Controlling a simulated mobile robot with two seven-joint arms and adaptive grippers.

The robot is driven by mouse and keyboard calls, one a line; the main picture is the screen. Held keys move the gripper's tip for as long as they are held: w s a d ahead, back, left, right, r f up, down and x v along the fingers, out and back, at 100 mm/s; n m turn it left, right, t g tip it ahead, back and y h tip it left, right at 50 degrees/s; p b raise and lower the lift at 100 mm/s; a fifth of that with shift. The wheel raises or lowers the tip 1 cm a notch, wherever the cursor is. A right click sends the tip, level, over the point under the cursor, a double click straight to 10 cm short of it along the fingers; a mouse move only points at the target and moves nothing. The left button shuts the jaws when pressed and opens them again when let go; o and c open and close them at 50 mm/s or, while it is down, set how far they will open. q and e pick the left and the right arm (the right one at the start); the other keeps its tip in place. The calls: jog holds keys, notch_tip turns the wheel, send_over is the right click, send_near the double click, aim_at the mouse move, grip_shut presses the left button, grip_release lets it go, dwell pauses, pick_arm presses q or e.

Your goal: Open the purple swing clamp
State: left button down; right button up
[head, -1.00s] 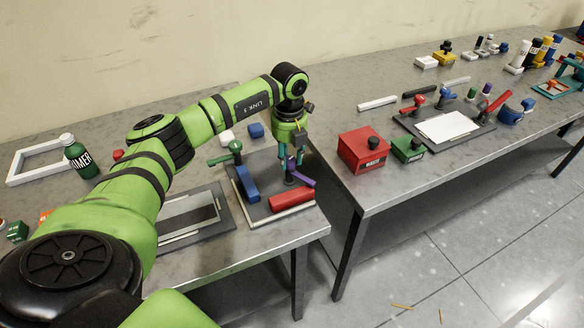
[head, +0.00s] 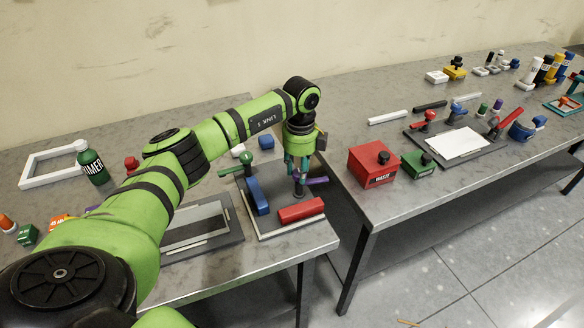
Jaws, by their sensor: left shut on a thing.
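The purple swing clamp (head: 317,181) is on a grey fixture plate (head: 265,228) on the left bench, with its arm pointing right. My left gripper (head: 299,181) points down over this clamp and is shut on its purple arm. The fingers partly hide the clamp's pivot end. My right gripper is not in view.
A blue bar (head: 257,196), a red block (head: 300,210) and a green clamp (head: 245,160) stand close by on the same plate. A red waste box (head: 372,167) and a green box (head: 419,166) sit on the right bench, across a gap.

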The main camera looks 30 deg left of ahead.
pick_arm(q)
jog(key=shift+d+f+n, duration=0.1)
jog(key=shift+n, duration=0.9)
jog(key=c, duration=0.8)
grip_release()
notch_tip(320, 180, up, 12)
jog(key=shift+r, duration=0.1)
